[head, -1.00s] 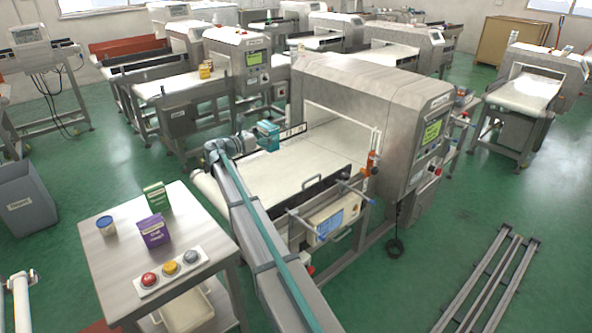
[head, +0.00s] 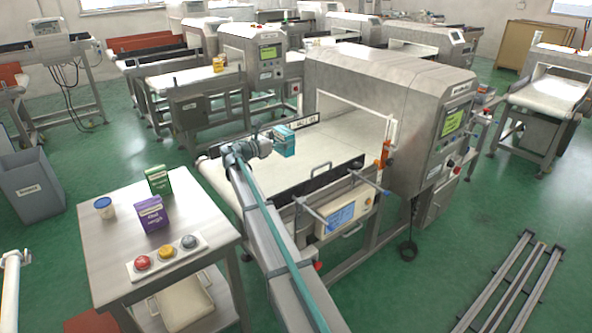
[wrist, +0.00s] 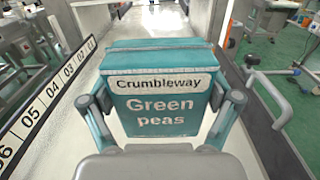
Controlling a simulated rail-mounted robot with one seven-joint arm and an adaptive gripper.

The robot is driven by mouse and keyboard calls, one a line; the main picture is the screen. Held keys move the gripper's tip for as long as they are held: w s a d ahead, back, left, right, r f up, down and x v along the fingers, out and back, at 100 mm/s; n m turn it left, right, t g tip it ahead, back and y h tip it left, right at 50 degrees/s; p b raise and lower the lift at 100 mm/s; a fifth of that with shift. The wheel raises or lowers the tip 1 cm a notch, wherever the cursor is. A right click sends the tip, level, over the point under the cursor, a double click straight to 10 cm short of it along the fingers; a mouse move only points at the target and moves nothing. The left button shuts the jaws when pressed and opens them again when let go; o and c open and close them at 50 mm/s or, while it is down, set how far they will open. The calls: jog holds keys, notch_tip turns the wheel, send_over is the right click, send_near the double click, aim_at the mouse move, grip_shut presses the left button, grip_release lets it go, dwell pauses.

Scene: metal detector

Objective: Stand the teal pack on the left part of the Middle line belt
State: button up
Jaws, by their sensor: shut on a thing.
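The teal pack (head: 284,142), labelled Crumbleway Green peas, is held by my gripper (head: 270,143) over the far-side part of the white belt (head: 300,172) in front of the large grey detector arch. In the wrist view the pack (wrist: 160,95) looks upright, its label facing the camera. The two fingers of my gripper (wrist: 162,110) are shut on its left and right sides. The belt (wrist: 60,150) shows on either side of it. The pack's underside is hidden, so I cannot tell whether it touches the belt.
A numbered strip (wrist: 45,105) runs along the belt's left side in the wrist view. The detector arch (head: 390,90) stands at the belt's right. A side table (head: 110,240) holds a purple pack (head: 151,213), a green pack (head: 158,180), a tub (head: 104,208) and buttons.

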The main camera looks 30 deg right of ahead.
jog(key=shift+f, duration=5.15)
jog(key=shift+f, duration=0.15)
jog(key=o, duration=1.1)
jog(key=a, duration=0.4)
jog(key=s+a, duration=0.1)
jog(key=a, duration=0.3)
jog(key=s+a, duration=0.1)
jog(key=a, duration=0.2)
jog(key=shift+s+a, duration=0.15)
jog(key=shift+a, duration=0.25)
jog(key=shift+r, duration=0.2)
